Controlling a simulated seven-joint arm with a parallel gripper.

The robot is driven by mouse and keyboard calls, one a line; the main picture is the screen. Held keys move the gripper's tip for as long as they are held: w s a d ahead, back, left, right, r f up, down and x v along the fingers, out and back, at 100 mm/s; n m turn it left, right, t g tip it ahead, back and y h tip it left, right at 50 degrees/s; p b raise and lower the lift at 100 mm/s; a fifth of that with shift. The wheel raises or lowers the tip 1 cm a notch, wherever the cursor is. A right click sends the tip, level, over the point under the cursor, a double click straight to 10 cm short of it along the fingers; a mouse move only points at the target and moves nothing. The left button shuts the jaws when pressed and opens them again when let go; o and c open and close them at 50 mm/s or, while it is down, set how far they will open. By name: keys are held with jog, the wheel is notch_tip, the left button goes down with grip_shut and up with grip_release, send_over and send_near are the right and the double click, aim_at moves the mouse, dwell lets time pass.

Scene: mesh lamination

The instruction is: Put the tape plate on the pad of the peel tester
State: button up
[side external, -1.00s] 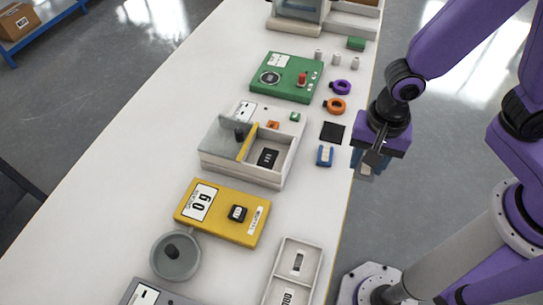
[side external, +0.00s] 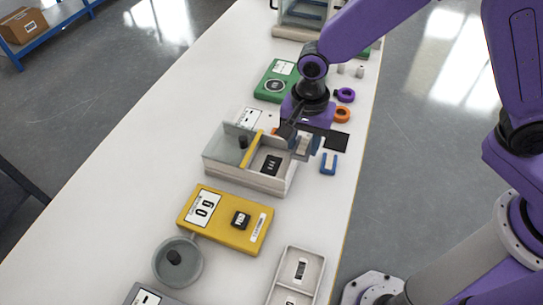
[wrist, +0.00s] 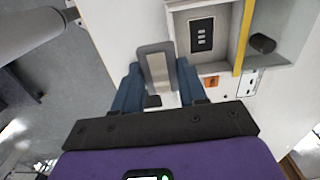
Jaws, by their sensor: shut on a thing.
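My gripper (side external: 305,150) is shut on a small grey plate with a paler strip, which I take as the tape plate (wrist: 157,70). The plate sits between the blue fingers (wrist: 158,88) in the wrist view. In the side view my gripper is by the right edge of a white box (side external: 250,178); I cannot tell the height gap.
The white box has raised walls, a yellow bar (side external: 255,146) and a dark marked insert (side external: 270,165). A grey round dish (side external: 177,262) and a white tray (side external: 300,270) stand nearer.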

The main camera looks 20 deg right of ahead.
send_over(271, 166)
jog(key=f, duration=0.6)
jog(key=shift+s+d, duration=0.35)
jog(key=shift+d, duration=0.05)
jog(key=shift+w+a+f, duration=0.3)
jog(key=shift+w+f, duration=0.1)
jog(key=shift+f, duration=1.75)
jog(key=shift+f, duration=0.1)
jog(key=o, duration=0.8)
notch_tip(271, 166, up, 12)
jog(key=shift+r, duration=0.15)
